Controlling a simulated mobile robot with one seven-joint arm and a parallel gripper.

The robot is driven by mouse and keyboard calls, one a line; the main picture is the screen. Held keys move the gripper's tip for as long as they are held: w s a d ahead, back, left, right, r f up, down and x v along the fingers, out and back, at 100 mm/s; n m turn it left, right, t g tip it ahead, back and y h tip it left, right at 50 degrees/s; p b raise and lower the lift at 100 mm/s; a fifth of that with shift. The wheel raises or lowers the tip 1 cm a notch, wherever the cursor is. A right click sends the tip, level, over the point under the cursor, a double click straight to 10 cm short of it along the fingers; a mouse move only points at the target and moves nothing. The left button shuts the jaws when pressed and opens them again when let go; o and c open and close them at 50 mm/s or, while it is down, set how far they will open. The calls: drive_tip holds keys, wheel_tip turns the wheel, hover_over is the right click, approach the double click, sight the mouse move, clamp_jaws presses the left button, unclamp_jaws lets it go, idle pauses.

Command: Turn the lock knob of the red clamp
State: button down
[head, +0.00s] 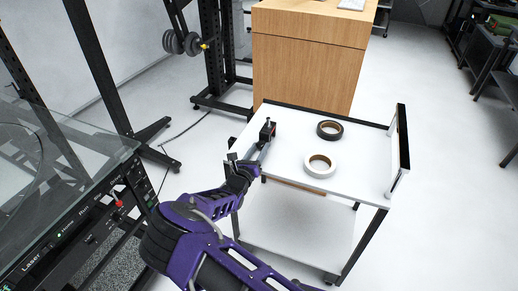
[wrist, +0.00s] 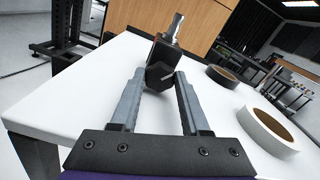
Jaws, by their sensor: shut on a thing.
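The clamp (head: 267,131) stands at the left back edge of the white cart top; it looks mostly dark, with little red showing. In the wrist view the clamp (wrist: 166,50) is a black block with a silver rod rising from its top. Its lock knob (wrist: 158,76), black and faceted, faces me. My gripper (wrist: 157,82) has its two grey fingers on either side of the knob, shut on it. In the head view my gripper (head: 262,153) reaches the clamp from the front, and the knob is too small to make out.
A black tape roll (head: 330,130) and a white tape roll (head: 320,166) lie on the cart top (head: 290,150) to the right of the clamp. A raised black-edged handle (head: 402,140) borders the right end. A wooden cabinet (head: 305,65) stands close behind. A glass-topped machine (head: 60,150) is at left.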

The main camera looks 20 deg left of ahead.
drive_tip(key=shift+n, duration=0.4)
drive_tip(key=shift+c, duration=1.9)
unclamp_jaws()
drive_tip(key=shift+s, duration=0.1)
drive_tip(key=s+p, duration=0.1)
drive_tip(key=s, duration=1.6)
drive_tip(key=shift+a, duration=0.4)
drive_tip(key=shift+s, duration=0.1)
